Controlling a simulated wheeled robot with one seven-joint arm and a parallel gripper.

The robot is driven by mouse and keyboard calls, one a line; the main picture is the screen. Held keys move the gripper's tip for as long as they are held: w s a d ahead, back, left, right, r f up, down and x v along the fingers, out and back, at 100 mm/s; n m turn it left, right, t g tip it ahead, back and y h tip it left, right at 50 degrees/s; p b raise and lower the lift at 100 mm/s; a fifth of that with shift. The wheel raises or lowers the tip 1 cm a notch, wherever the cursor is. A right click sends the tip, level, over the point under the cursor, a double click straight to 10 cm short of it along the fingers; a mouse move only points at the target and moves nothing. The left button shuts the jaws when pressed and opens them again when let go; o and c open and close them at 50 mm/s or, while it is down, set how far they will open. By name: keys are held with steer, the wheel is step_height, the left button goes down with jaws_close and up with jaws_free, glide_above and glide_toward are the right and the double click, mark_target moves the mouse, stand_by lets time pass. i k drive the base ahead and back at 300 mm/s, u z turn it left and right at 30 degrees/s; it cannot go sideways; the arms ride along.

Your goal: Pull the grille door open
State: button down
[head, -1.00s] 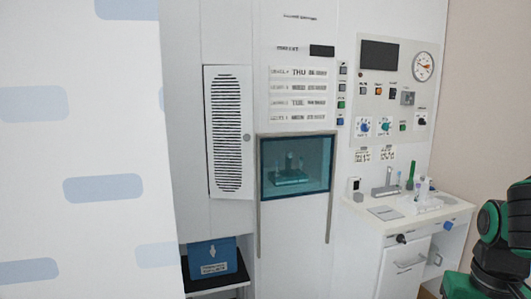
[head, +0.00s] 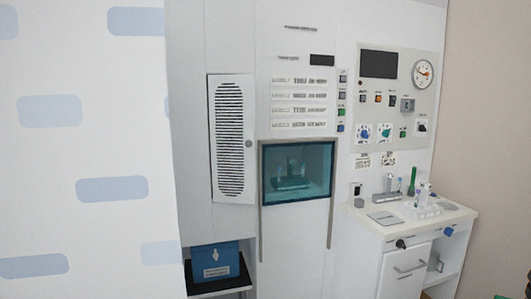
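The grille door (head: 231,138) is a tall white panel with a column of dark horizontal slots, on the wall left of the middle in the head view. A small round grey knob (head: 248,144) sits on its right edge. The panel stands slightly proud of the wall around it; I cannot tell whether it is fully closed. Nothing touches the door or its knob. My gripper is not in view.
A glass-fronted chamber (head: 297,171) is right of the door. A blue box (head: 215,262) sits in an open bay below. A patterned white panel (head: 60,120) fills the left side. A counter (head: 385,228) with labware juts out at right.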

mark_target(231, 97)
steer(key=i, duration=0.95)
